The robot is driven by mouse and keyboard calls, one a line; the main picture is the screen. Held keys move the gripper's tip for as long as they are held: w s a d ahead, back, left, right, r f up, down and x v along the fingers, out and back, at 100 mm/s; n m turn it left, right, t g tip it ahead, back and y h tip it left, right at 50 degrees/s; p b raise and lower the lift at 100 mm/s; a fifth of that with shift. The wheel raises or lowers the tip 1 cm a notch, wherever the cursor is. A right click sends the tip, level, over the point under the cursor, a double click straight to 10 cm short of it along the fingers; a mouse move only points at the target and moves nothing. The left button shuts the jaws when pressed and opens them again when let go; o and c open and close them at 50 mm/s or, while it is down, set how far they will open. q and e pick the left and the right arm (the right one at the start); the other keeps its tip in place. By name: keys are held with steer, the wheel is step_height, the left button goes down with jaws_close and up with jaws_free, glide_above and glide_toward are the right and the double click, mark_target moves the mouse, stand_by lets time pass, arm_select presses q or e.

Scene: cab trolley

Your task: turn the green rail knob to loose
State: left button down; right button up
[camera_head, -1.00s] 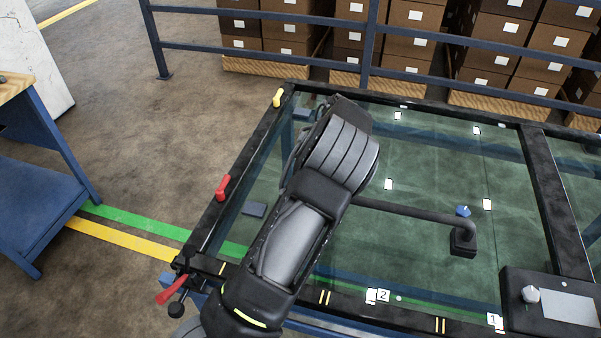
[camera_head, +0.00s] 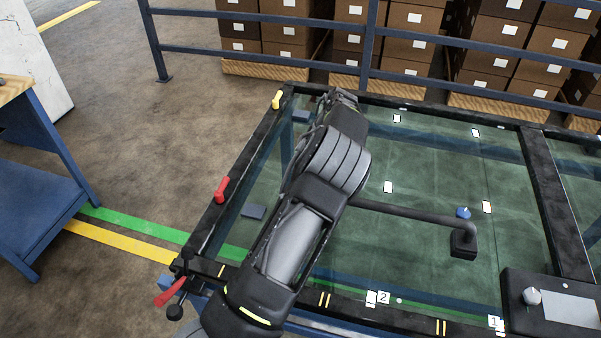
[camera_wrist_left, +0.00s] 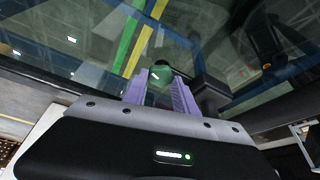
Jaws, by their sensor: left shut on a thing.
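The green rail knob (camera_wrist_left: 159,71) shows in the left wrist view as a round green cap with a short pale mark on top. My left gripper (camera_wrist_left: 160,84) has its two purple fingers on either side of the knob and is shut on it. In the head view my left arm covers the knob, and the fingers cannot be made out there. My right gripper is in neither view.
A glass pane lies in a black frame (camera_head: 551,205). A red knob (camera_head: 221,189) and a yellow knob (camera_head: 277,99) sit on the left rail. A black bar carries a blue knob (camera_head: 463,212). A grey knob (camera_head: 532,296) is at lower right.

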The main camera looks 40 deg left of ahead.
arm_select(q)
steer(key=c, duration=1)
jaws_free()
steer(key=shift+o, duration=0.2)
steer(key=v, duration=0.5)
steer(key=shift+w+d+r+b, duration=0.1)
steer(key=shift+r+b, duration=0.05)
steer(key=shift+b, duration=0.25)
steer(key=shift+p+v, duration=0.7)
steer(key=shift+v, duration=0.5)
